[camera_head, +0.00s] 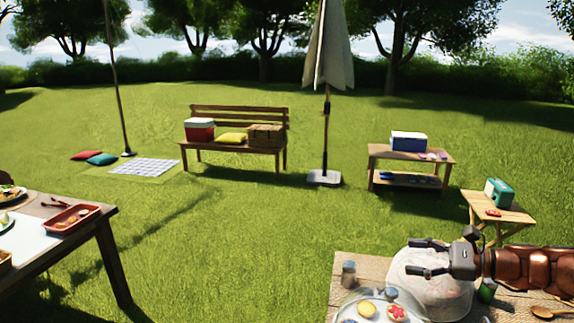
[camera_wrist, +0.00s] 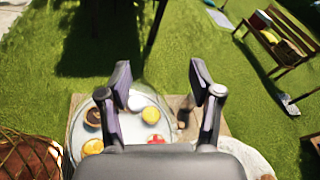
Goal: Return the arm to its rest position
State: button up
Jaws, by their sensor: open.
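My gripper (camera_head: 428,257) is at the lower right of the head view, at the end of my reddish-brown arm. Its two fingers are apart with nothing between them, and it points left above the near wooden table (camera_head: 352,262). In the wrist view the open gripper (camera_wrist: 158,85) shows both dark fingers spread, with a plate (camera_wrist: 77,125) of several small round food items below and beyond them. A large pale round thing (camera_head: 440,298) lies under the gripper in the head view.
A jar (camera_head: 348,273) stands on the near table, beside the plate. A wooden spoon (camera_head: 548,312) lies at its right. Another table (camera_head: 92,228) with an orange tray (camera_head: 72,220) is at the left. A bench (camera_head: 240,148), parasol (camera_head: 328,60) and side tables stand farther off. Open grass lies between.

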jog(key=s+a+f+n+g+h+b, duration=0.2)
jog(key=s+a+f+n+g, duration=0.15)
jog(key=s+a+n, duration=0.45)
jog(key=s+a+f+n+g+h+b, duration=0.1)
jog(key=s+a+f+n+g+h, duration=0.25)
jog(key=s+a, duration=0.7)
jog(key=s+d+f+n+g+h+b, duration=0.1)
jog(key=s+f+n+h, duration=0.3)
jog(key=s, duration=0.4)
jog(key=s+d+f+n+g+h+b, duration=0.1)
jog(key=s+d+f+n+h+b, duration=0.1)
jog(key=s, duration=0.7)
jog(key=shift+s+d+f+n+h, duration=0.15)
jog(key=shift+d+f+n+h, duration=0.7)
jog(key=shift+d+n+h, duration=0.3)
jog(key=shift+d, duration=0.1)
